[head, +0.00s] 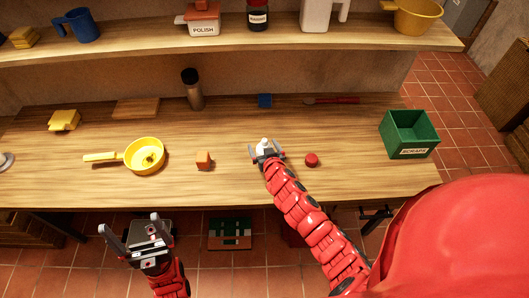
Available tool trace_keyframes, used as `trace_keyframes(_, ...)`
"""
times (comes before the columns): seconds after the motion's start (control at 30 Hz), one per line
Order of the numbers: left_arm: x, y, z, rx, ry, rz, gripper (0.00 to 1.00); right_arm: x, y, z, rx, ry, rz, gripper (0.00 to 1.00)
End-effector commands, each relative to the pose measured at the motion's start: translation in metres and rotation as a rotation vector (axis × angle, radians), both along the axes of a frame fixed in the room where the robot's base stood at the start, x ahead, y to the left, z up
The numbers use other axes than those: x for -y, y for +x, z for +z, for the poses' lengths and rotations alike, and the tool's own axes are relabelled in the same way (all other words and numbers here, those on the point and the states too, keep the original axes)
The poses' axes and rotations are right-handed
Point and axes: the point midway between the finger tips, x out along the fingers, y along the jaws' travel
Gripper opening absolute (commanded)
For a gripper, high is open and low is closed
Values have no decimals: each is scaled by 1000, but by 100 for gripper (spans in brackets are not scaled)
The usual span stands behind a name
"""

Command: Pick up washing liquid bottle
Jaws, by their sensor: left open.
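A dark bottle (257,18) with a pale label stands on the upper shelf, cut by the top edge; the label looks like "WASHING" but is too small to be sure. My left gripper (127,226) is open and empty at the lower left, in front of the table edge and far from this bottle. My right gripper (266,151) is over the middle of the table, around or just behind a small white object (264,144). I cannot tell whether its fingers touch that object.
On the shelf (140,47) the bottle stands between a polish container (203,22) and a white jug (318,14).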

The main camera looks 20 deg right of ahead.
Motion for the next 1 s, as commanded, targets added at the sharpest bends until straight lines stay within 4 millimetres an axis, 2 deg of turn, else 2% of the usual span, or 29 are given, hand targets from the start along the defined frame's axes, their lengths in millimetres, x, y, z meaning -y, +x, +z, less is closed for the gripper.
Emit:
trace_keyframes(0.37,0,0,2,0,0,0,100,-1,5,-2,1,2,2,100)
trace_keyframes(0.67,0,0,2,0,0,0,100,-1,5,-2,1,2,2,46)
trace_keyframes(1.0,0,0,1,0,0,0,100,-1,6,0,3,1,2,46)
